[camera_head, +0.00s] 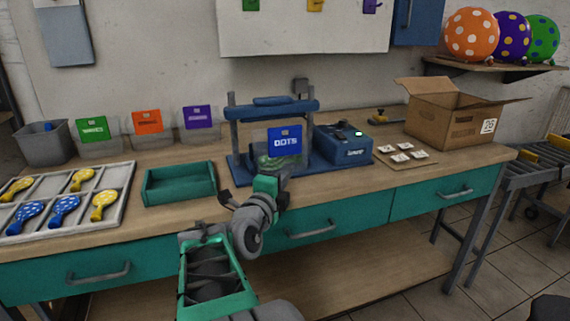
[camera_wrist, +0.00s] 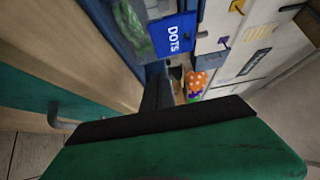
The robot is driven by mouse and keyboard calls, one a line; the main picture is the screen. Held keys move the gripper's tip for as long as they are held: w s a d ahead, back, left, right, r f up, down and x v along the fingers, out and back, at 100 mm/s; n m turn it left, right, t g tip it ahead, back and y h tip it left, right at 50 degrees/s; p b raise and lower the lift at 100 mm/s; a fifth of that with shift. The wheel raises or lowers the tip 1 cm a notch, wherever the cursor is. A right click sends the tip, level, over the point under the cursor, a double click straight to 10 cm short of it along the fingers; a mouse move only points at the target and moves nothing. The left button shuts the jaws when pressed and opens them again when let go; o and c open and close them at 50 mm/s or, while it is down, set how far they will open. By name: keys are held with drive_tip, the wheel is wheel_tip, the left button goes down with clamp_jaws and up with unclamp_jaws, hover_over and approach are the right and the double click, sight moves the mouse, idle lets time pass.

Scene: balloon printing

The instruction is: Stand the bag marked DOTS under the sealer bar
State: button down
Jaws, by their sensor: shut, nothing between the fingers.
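The bag marked DOTS (camera_head: 284,137) has a blue header card and a clear body with green contents. It stands upright at the blue sealer frame (camera_head: 232,135), and in the head view its card shows just below the sealer bar (camera_head: 272,107). I cannot tell whether it is exactly in line beneath the bar. The card also shows in the wrist view (camera_wrist: 174,38), with the clear body to its left. My gripper (camera_head: 284,180) is shut and empty, low in front of the bag and apparently apart from it. In the wrist view its dark fingers (camera_wrist: 157,88) point toward the bag.
A blue control box (camera_head: 342,146) with a green light adjoins the sealer's right side. A green tray (camera_head: 180,183) and a sorting tray (camera_head: 118,190) with balloons lie left. Several marked bins, including a green-labelled one (camera_head: 95,129), stand behind. An open carton (camera_head: 450,122) is right.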

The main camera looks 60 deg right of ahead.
sight(290, 154)
drive_tip(key=d, duration=0.6)
drive_tip(key=shift+w, duration=0.25)
drive_tip(key=w+d, duration=0.2)
drive_tip(key=w, duration=0.1)
drive_tip(key=shift+w, duration=0.1)
